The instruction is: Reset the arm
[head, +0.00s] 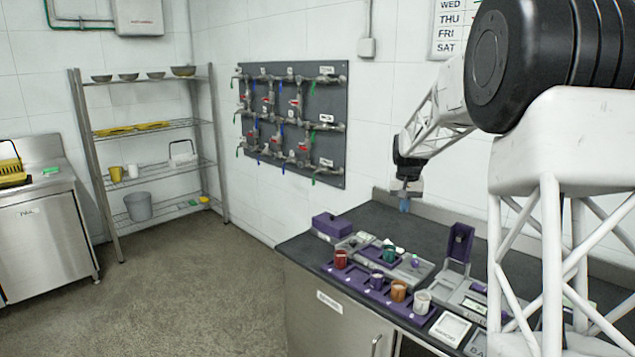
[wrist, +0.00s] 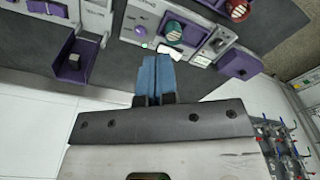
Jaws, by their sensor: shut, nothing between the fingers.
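My gripper (head: 404,205) hangs in the air above the back of the dark counter (head: 420,228), in front of the white wall. Its blue fingers point down in the head view. In the wrist view the two blue fingers of my gripper (wrist: 153,75) lie side by side, shut with nothing between them. Below and beyond them are the devices on the counter, apart from the fingers.
On the counter stand a purple tray (head: 352,287) with several cups, a purple upright holder (head: 459,243) and a purple box (head: 333,226). A pipe panel (head: 338,100) hangs on the wall. Steel shelves (head: 150,81) stand at left. Floor space lies between.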

